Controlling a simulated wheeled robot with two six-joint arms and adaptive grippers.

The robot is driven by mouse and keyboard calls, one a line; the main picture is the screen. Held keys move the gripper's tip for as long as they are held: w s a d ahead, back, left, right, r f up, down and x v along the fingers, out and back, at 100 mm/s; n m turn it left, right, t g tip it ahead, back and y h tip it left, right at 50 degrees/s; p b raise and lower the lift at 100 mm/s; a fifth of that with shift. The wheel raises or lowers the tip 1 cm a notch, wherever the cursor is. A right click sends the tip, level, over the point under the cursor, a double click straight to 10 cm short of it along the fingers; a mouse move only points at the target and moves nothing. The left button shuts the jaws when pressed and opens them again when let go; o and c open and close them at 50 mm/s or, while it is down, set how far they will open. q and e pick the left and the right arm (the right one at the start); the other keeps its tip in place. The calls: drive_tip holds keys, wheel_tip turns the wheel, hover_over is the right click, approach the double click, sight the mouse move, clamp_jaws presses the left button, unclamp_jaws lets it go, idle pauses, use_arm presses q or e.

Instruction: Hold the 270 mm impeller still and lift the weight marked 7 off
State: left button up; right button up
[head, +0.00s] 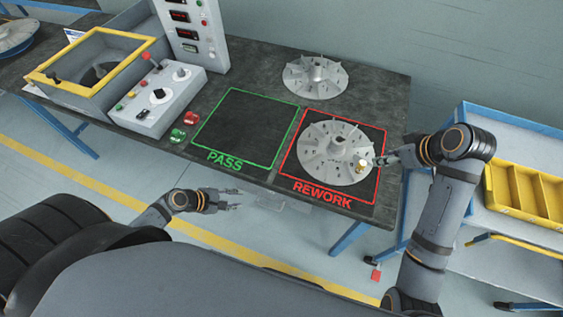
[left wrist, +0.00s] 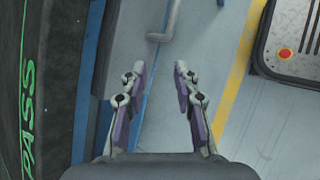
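A grey finned impeller (head: 325,158) lies inside the red REWORK square. A small brass-coloured weight (head: 361,165) sits at its right edge; its marking is too small to read. My right gripper (head: 377,160) is close beside the weight, at the impeller's right rim. Whether its fingers touch the weight cannot be told. A second impeller (head: 314,76) lies at the back of the bench. No size label is legible on either. My left gripper (head: 238,199) is empty, in front of the bench edge below PASS. In the left wrist view (left wrist: 160,72) its fingers stand apart.
The PASS square (head: 242,127) on the dark bench is empty. A blue cart with yellow bins (head: 525,193) stands at the right.

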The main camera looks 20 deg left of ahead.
use_arm(q)
drive_tip(key=d+r+n+h, duration=0.3)
drive_tip(key=d+r+h, duration=0.1)
drive_tip(key=d+r, duration=0.6)
drive_tip(key=n+t, duration=0.3)
drive_tip(key=n, duration=0.2)
approach(309, 159)
drive_tip(key=x, duration=1)
drive_tip(key=shift+r, duration=0.25)
clamp_jaws()
drive_tip(key=shift+p, duration=0.35)
drive_tip(key=shift+f, duration=0.15)
